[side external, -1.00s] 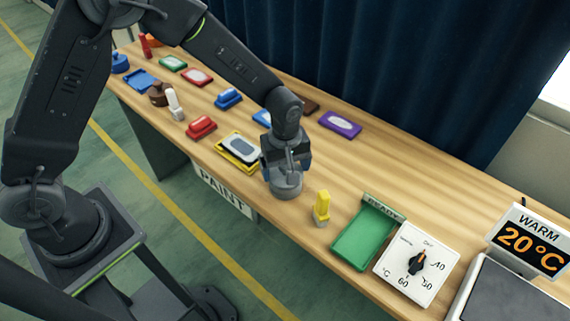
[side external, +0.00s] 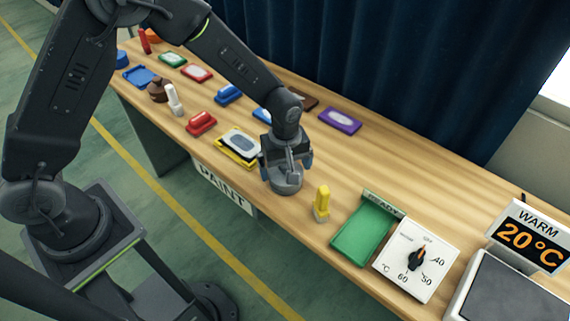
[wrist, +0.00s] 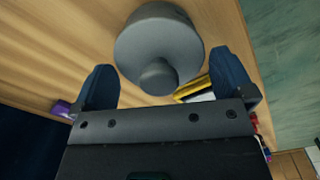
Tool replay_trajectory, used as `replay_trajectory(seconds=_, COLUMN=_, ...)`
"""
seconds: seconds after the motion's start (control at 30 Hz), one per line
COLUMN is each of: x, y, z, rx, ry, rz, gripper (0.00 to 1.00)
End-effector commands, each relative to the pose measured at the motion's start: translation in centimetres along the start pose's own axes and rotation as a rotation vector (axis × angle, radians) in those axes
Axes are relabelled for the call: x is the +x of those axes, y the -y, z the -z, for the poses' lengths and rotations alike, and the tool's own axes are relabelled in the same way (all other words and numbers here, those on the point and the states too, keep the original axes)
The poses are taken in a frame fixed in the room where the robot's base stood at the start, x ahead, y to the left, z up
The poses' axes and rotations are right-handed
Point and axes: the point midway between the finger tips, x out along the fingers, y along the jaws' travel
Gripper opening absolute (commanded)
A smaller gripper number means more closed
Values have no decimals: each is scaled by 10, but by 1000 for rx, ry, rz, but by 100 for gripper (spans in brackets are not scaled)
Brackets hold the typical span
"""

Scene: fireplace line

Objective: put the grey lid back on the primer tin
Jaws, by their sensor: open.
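The grey primer tin (side external: 284,185) stands upright near the front edge of the bench, right of the yellow-rimmed tray. The grey lid (wrist: 145,45), a round disc with a raised knob (wrist: 158,77), is on top of it and looks level. My gripper (side external: 285,160) is right over the tin, pointing down. In the wrist view my gripper (wrist: 165,82) is open, its dark blue fingers on either side of the knob with gaps to it. The lid's seam with the tin is too small to make out.
A yellow-handled item (side external: 321,203) stands just right of the tin. Beyond it are a green tray (side external: 362,235) and a white dial box (side external: 415,262). The yellow-rimmed tray (side external: 236,158) is close on the left. Bare wood lies behind the tin.

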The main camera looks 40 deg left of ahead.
Motion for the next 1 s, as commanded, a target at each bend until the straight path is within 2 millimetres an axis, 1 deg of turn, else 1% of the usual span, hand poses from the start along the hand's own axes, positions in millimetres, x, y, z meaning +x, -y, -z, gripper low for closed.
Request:
replay_trajectory(seconds=0.63, x=-11, y=0, z=0, rx=0, ry=0, rz=0, gripper=100)
replay_trajectory(seconds=1.0, x=-12, y=0, z=0, rx=0, ry=0, rz=0, gripper=100)
